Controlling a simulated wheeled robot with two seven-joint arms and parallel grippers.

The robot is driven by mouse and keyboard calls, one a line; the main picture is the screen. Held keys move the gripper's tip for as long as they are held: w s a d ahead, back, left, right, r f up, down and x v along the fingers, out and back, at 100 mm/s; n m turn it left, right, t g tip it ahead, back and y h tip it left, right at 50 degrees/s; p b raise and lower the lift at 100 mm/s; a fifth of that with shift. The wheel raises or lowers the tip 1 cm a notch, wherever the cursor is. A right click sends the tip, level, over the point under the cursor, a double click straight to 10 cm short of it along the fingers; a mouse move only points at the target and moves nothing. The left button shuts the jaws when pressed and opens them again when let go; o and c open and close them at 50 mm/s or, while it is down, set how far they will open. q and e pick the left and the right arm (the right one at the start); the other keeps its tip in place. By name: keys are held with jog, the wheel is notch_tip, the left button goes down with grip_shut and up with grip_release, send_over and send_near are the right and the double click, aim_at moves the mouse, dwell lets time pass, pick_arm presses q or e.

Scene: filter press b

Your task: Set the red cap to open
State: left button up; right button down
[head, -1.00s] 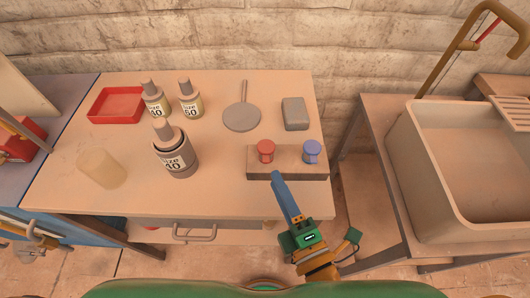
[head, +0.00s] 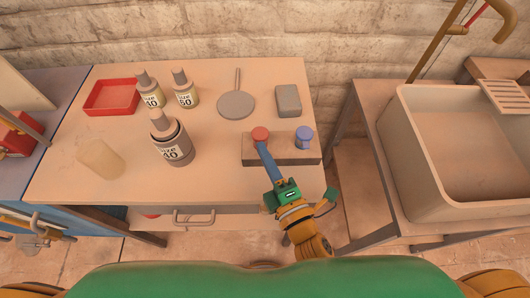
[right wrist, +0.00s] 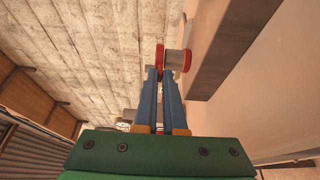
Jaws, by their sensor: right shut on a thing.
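The red cap (head: 260,134) sits on the left part of a brown block (head: 285,158) near the table's right front edge. A blue cap (head: 304,138) stands to its right on the same block. My right gripper (head: 262,147) reaches up from the front, its blue fingertips at the red cap. In the right wrist view the fingers (right wrist: 161,74) are close together and shut on the rim of the red cap (right wrist: 159,57). The exact contact is partly hidden by the fingers. My left gripper is not in view.
Grey bottles (head: 172,150), a red tray (head: 113,97), a beige cup (head: 100,158), a round grey paddle (head: 236,105) and a grey block (head: 288,100) stand on the table. A sink (head: 470,150) is at the right. The table's front middle is clear.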

aim_at(265, 138)
jog(key=r+g+p, duration=0.1)
jog(key=p, duration=0.3)
jog(key=w+r+m+g+h+p, duration=0.1)
jog(key=r+g+p, duration=0.1)
jog(key=p, duration=0.3)
jog(key=r+g+p, duration=0.1)
jog(key=g+p, duration=0.1)
jog(key=p, duration=0.3)
jog(key=shift+w+r+m+h, duration=0.2)
jog(key=shift+r+m+h, duration=0.1)
jog(key=shift+m, duration=0.1)
jog(key=w+r+g, duration=0.1)
jog(key=g, duration=0.1)
jog(key=w+m+g, duration=0.1)
jog(key=g, duration=0.2)
jog(key=w+r+g, duration=0.1)
jog(key=w+g, duration=0.1)
jog(key=g, duration=0.1)
jog(key=shift+r+m+h, duration=0.3)
jog(key=shift+m+h, duration=0.1)
jog(key=shift+w+g+b, duration=0.25)
jog(key=shift+g+b, duration=0.05)
jog(key=shift+g, duration=0.2)
jog(key=shift+w+m+g+b, duration=0.3)
jog(key=shift+w+g+b, duration=0.25)
jog(key=shift+g+b, duration=0.2)
jog(key=shift+w+g+b, duration=0.7)
jog(key=shift+g+b, duration=0.55)
jog(key=shift+b, duration=0.5)
jog(key=shift+m, duration=0.3)
